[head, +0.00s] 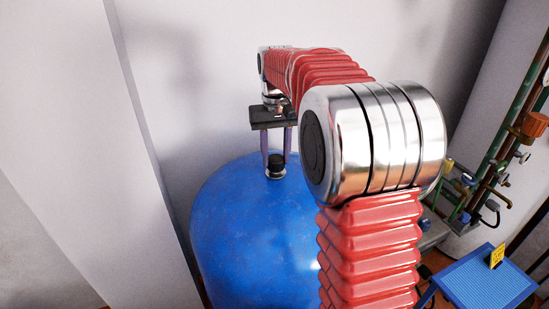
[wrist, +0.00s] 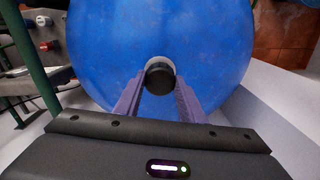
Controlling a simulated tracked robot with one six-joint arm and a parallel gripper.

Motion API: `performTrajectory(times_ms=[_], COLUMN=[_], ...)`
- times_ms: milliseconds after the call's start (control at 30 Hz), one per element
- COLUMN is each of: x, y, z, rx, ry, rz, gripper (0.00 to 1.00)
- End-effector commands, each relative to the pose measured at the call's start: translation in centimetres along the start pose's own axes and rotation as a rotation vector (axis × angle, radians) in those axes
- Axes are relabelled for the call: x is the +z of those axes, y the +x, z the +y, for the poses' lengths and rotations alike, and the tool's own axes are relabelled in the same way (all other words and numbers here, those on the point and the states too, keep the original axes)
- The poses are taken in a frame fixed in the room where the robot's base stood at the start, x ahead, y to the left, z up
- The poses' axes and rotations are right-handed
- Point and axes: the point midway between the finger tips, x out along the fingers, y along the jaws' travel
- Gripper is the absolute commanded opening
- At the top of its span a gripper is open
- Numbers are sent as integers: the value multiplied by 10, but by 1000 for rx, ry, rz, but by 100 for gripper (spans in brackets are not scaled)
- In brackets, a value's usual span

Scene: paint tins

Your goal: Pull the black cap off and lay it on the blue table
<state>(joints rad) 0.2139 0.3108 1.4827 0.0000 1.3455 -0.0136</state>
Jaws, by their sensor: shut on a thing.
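The black cap (head: 276,160) sits upright at the top of a big blue tank (head: 250,230), just above a pale metal neck ring (head: 275,174). In the wrist view the cap (wrist: 160,78) is in the middle, in front of the round blue tank top (wrist: 215,40). My gripper (head: 277,156) points down with one purple finger on each side of the cap and is shut on it. Whether there is a gap between cap and neck cannot be told. The blue table (head: 480,282) stands at the lower right in the head view, partly cut off by the frame.
A yellow sign (head: 497,256) stands on the blue table near its right side. Green pipes with valves (head: 490,160) rise at the right. A white wall (head: 190,80) is close behind the tank. The table's left part is bare.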

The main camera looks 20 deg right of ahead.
Motion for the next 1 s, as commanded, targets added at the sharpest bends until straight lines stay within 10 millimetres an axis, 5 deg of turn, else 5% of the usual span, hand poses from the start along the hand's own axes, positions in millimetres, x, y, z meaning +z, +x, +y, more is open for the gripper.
performTrajectory(times_ms=[1000], x=[0], y=[-27], z=[0], rx=[0], ry=[0], rz=[-1], gripper=[9])
